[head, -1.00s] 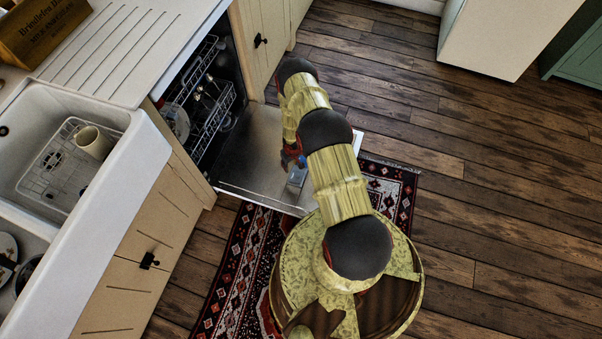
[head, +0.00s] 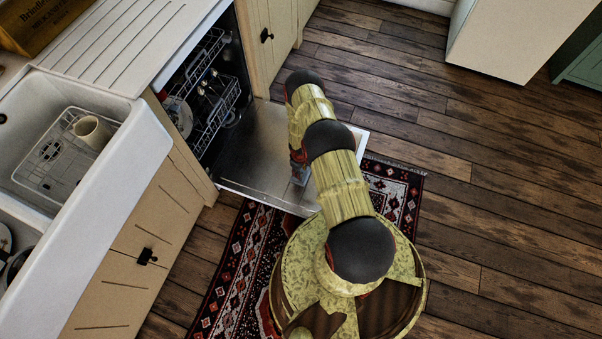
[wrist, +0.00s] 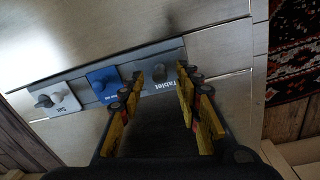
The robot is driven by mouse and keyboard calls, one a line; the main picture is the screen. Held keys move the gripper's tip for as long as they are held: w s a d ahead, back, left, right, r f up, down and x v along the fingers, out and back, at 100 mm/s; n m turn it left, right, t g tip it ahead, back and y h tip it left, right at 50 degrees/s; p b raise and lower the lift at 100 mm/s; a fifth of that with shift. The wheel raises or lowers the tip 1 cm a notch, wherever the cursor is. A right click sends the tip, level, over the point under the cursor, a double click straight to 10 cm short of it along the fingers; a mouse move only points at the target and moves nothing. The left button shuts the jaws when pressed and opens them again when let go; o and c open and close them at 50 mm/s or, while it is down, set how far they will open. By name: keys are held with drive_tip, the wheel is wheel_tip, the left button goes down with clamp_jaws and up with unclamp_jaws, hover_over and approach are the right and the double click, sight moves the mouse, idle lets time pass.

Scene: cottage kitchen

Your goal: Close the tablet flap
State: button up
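The tablet flap (wrist: 172,80) is a dark grey part marked "Tablet" with a dark knob, on the inner face of the open dishwasher door (head: 245,165). From the wrist view I cannot tell how far it stands open. My gripper (wrist: 160,72) is open, its yellow-padded fingers on either side of the knob, with nothing held. I cannot tell whether it touches the flap. In the head view my arm hides the gripper and most of the dispenser; a small grey-blue piece (head: 299,174) shows beside the arm.
A blue dispenser part (wrist: 103,80) and a pale part marked "Salt" (wrist: 58,98) sit beside the flap. The dishwasher racks (head: 215,115) hold dishes. A sink (head: 130,145) stands left, a patterned rug (head: 240,265) lies below, and wooden floor is clear on the right.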

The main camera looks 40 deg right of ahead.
drive_tip(key=shift+f, duration=0.15)
drive_tip(key=shift+c, duration=0.8)
clamp_jaws()
